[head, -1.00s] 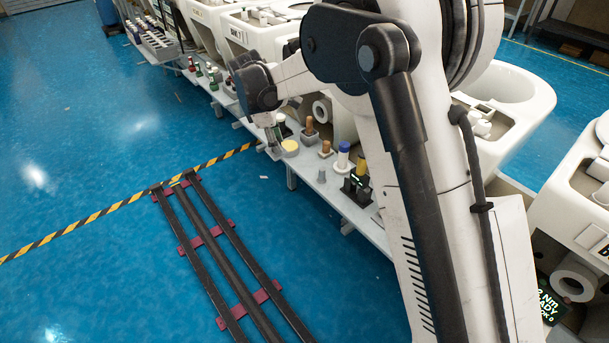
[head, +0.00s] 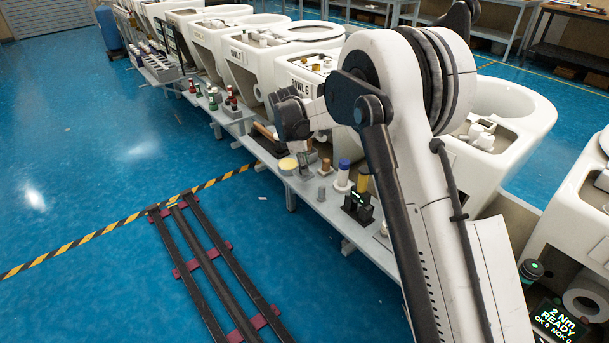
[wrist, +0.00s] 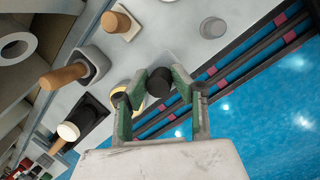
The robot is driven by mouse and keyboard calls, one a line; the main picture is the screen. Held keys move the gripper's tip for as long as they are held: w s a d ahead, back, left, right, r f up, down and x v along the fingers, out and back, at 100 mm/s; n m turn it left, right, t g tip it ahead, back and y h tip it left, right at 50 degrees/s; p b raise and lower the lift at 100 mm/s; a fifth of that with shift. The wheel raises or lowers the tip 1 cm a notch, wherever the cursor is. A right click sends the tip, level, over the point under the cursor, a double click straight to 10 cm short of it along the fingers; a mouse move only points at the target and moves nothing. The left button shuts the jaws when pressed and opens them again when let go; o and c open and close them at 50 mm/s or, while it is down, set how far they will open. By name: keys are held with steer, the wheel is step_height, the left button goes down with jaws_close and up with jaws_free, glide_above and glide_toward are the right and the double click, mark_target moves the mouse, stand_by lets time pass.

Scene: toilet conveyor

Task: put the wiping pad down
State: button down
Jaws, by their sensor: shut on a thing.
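My gripper (wrist: 160,95) has green-lined fingers shut on a dark round knob (wrist: 160,82), which I take to be the wiping pad's handle. The pad's wiping face is hidden or too small to tell. In the head view my gripper (head: 304,165) hangs over the narrow grey bench (head: 322,207), just right of a round yellow-topped pot (head: 288,164). The pot also shows partly behind the left finger in the wrist view (wrist: 120,101). I cannot tell whether the pad touches the bench.
A black tray (wrist: 88,120) holds another wooden-handled tool. White toilet bowls (head: 250,60) line the bench's back.

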steer(key=shift+f+b, duration=0.5)
steer(key=shift+f, duration=1.25)
steer(key=shift+f, duration=0.1)
steer(key=c, duration=1.4)
jaws_free()
steer(key=shift+c, duration=0.2)
steer(key=p+v, duration=0.3)
steer(key=v, duration=0.9)
steer(key=shift+d+r, duration=0.1)
steer(key=shift+r, duration=0.1)
